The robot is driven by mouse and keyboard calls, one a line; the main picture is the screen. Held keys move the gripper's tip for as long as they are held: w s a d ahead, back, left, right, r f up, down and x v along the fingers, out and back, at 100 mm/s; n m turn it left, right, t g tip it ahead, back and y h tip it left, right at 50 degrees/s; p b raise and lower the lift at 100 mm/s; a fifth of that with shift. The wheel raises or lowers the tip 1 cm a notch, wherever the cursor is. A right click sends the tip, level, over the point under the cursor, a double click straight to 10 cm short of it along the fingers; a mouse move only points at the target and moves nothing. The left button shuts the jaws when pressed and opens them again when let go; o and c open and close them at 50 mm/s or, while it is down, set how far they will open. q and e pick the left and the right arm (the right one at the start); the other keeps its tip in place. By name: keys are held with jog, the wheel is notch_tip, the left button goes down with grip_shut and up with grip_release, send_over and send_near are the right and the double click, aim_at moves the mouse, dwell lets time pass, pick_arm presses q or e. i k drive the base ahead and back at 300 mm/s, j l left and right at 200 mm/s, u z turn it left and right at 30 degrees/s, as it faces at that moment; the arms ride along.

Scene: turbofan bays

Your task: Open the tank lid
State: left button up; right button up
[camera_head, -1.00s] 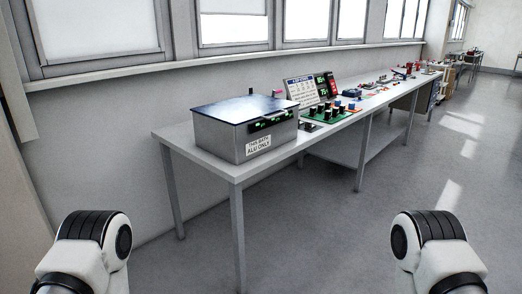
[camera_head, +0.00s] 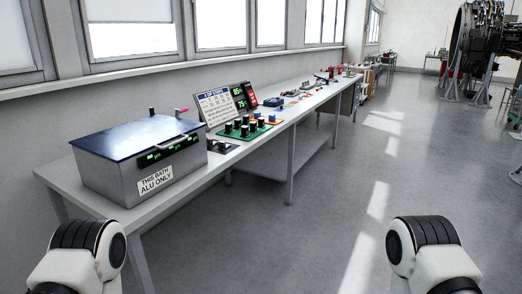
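The tank (camera_head: 112,184) is a grey metal box at the near left end of a long bench. Its dark blue lid (camera_head: 135,135) lies flat on top and is shut. A handle runs along the lid's front edge, above a dark panel with green displays (camera_head: 168,150). A white label (camera_head: 155,181) on the front reads "THIS BATH ALU ONLY". Parts of my two arms show at the bottom left and bottom right, apart from the tank. Neither gripper is in view.
The long bench (camera_head: 208,165) runs along the wall to the back. It carries a green board with black knobs (camera_head: 243,128), a sign with digital readouts (camera_head: 220,105) and small items. The floor (camera_head: 340,200) to the right is clear. An engine on stands (camera_head: 475,50) is far right.

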aim_at(119, 144)
jog(key=i+l+z, duration=0.2)
jog(key=i, duration=0.6)
jog(key=i+l+z, duration=0.2)
jog(key=i, duration=0.65)
jog(key=i+l+u, duration=0.15)
jog(key=i+u, duration=0.3)
jog(key=i+l+u, duration=0.25)
jog(key=i+u, duration=0.25)
jog(key=i+l+u, duration=0.25)
jog(key=l+u, duration=0.2)
jog(key=i+l+u, duration=0.25)
jog(key=l+u, duration=0.25)
jog(key=u, duration=1.2)
